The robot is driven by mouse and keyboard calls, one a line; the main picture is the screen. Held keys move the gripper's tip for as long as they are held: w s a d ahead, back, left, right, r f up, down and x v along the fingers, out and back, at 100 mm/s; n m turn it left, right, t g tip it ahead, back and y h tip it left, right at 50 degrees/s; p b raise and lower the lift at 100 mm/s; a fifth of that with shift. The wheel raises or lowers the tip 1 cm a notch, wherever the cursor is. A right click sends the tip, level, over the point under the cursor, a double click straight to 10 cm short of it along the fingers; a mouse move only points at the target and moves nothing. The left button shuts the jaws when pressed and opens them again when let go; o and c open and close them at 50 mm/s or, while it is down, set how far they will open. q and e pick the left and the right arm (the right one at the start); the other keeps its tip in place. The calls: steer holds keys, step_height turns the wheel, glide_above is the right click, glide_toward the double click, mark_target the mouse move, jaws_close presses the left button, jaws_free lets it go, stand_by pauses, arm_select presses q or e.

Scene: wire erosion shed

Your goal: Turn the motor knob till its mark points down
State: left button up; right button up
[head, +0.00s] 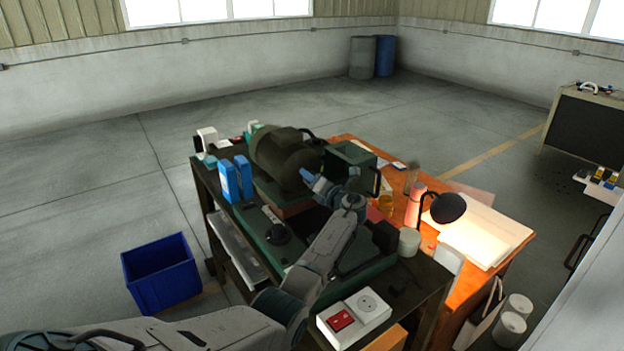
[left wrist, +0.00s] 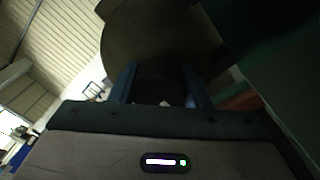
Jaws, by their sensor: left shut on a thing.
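The motor (head: 280,152) is a dark olive cylinder on a green base on the dark workbench. In the left wrist view the motor's dark body (left wrist: 160,35) fills the upper middle. My left gripper (head: 316,183) is at the motor's near right end, with its blue fingers against it. In the left wrist view the fingers are on either side of a dark knob (left wrist: 160,80), shut on it. A small pale spot shows low on the knob, but I cannot tell if it is the mark or where the mark points. The head view hides the knob behind the gripper. My right gripper is not in view.
Blue boxes (head: 236,180) stand left of the motor. A green box (head: 349,160) stands to its right. A black lamp (head: 448,208) and a red bottle (head: 415,205) are on the orange table. A white socket box (head: 354,318) is at the near edge. A blue bin (head: 160,272) is on the floor.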

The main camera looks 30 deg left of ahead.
arm_select(q)
steer(key=shift+s+f, duration=0.1)
steer(key=shift+f, duration=0.25)
steer(key=o, duration=0.9)
steer(key=shift+c, duration=0.2)
steer(key=shift+o, duration=0.7)
steer(key=shift+r, duration=0.2)
steer(key=shift+d, duration=0.1)
steer(key=b+v, duration=0.4)
steer(key=v, duration=0.6)
steer(key=shift+d, duration=0.35)
steer(key=shift+s, duration=0.1)
